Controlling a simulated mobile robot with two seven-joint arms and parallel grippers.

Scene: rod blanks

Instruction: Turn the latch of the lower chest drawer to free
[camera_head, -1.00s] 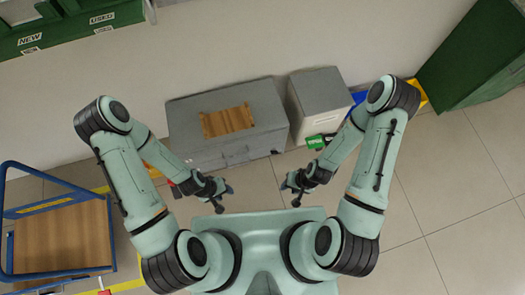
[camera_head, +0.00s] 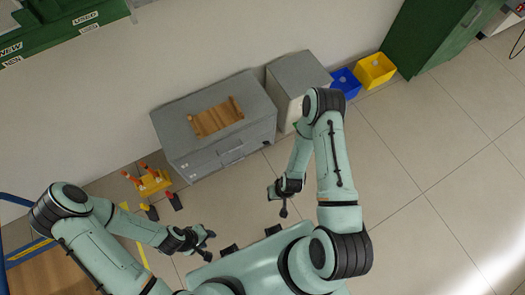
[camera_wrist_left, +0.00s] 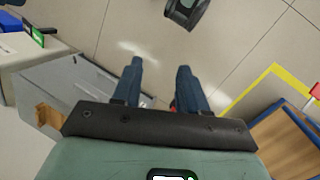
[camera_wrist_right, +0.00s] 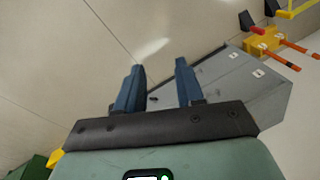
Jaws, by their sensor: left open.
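The grey chest (camera_head: 185,160) stands against the wall with a wooden rack (camera_head: 217,119) on its top. Its front faces my arms and carries a handle (camera_head: 232,156). The chest also shows in the left wrist view (camera_wrist_left: 88,82) and in the right wrist view (camera_wrist_right: 235,85). I cannot make out the lower drawer's latch or its position. My left gripper (camera_head: 207,243) is open and empty, in front of the chest and apart from it. My right gripper (camera_head: 279,200) is open and empty, also short of the chest front.
A grey cabinet (camera_head: 297,72) stands just right of the chest. Blue (camera_head: 345,84) and yellow (camera_head: 376,70) bins lie beyond it, by a green cabinet (camera_head: 420,38). A yellow holder with orange-handled items (camera_head: 151,182) is on the floor left of the chest. Floor on the right is clear.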

